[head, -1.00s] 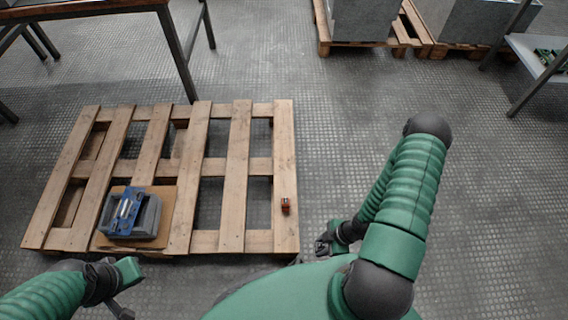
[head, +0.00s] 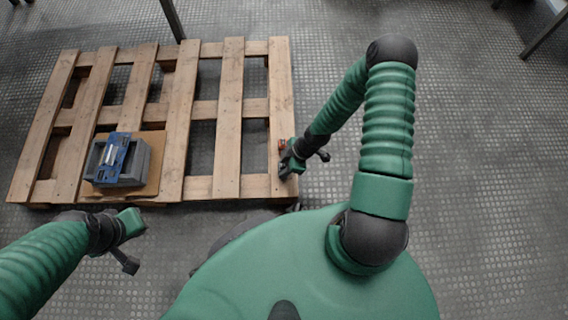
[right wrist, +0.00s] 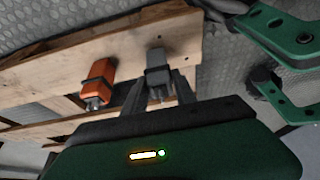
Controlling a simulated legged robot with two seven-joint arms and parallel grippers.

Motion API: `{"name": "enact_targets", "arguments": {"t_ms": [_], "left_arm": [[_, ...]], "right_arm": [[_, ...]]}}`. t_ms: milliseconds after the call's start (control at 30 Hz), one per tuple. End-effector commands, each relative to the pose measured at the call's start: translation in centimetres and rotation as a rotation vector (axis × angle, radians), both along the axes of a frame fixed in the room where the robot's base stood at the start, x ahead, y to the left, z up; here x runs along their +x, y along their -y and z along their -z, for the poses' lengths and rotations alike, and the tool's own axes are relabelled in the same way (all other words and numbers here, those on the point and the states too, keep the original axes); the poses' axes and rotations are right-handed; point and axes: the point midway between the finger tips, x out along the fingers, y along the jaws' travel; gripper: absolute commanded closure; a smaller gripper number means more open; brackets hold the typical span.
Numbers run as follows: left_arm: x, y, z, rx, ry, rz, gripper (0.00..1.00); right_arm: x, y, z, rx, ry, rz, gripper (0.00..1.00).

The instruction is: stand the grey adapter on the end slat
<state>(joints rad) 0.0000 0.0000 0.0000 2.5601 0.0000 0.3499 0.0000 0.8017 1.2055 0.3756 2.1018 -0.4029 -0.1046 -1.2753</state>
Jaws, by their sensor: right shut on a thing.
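The grey adapter (right wrist: 157,65) is between the fingers of my right gripper (right wrist: 157,92) in the right wrist view, with metal prongs at its near end. The gripper is shut on it. In the head view my right gripper (head: 287,167) is at the near part of the pallet's right end slat (head: 281,80) and hides the adapter. I cannot tell whether the adapter touches the slat. My left gripper (head: 130,244) is at the lower left, off the pallet; its jaw opening is unclear.
An orange adapter (right wrist: 98,80) with a dark band is on the slat beside the grey one; it also shows in the head view (head: 282,144). A blue and grey case (head: 122,163) sits on a brown board (head: 154,175) on the pallet. Floor right of the pallet is clear.

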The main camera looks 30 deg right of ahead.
Motion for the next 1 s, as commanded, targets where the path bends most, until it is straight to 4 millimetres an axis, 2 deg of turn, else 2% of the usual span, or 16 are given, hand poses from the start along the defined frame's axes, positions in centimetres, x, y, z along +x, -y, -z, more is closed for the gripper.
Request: {"name": "enact_targets", "arguments": {"t_ms": [33,133,333,367,500,833,1000], "left_arm": [[0.0,0.0,0.9,0.0,-0.001,0.0,1.0],[0.0,0.0,0.4,0.0,0.0,0.0,1.0],[0.0,0.0,0.6,0.0,0.0,0.0,1.0],[0.0,0.0,0.5,0.0,0.0,0.0,1.0],[0.0,0.0,0.5,0.0,0.0,0.0,1.0],[0.0,0.0,0.2,0.0,0.0,0.0,1.0],[0.0,0.0,-2.5,0.0,0.0,0.0,1.0]], "right_arm": [[0.0,0.0,0.9,0.0,0.0,0.001,1.0],[0.0,0.0,0.4,0.0,0.0,0.001,1.0],[0.0,0.0,0.8,0.0,0.0,0.0,1.0],[0.0,0.0,0.7,0.0,0.001,0.0,0.63],[0.0,0.0,0.7,0.0,0.001,0.0,0.45],[0.0,0.1,0.3,0.0,0.0,0.001,0.45],[-0.6,1.1,-3.1,-0.001,0.002,0.003,0.45]]}}
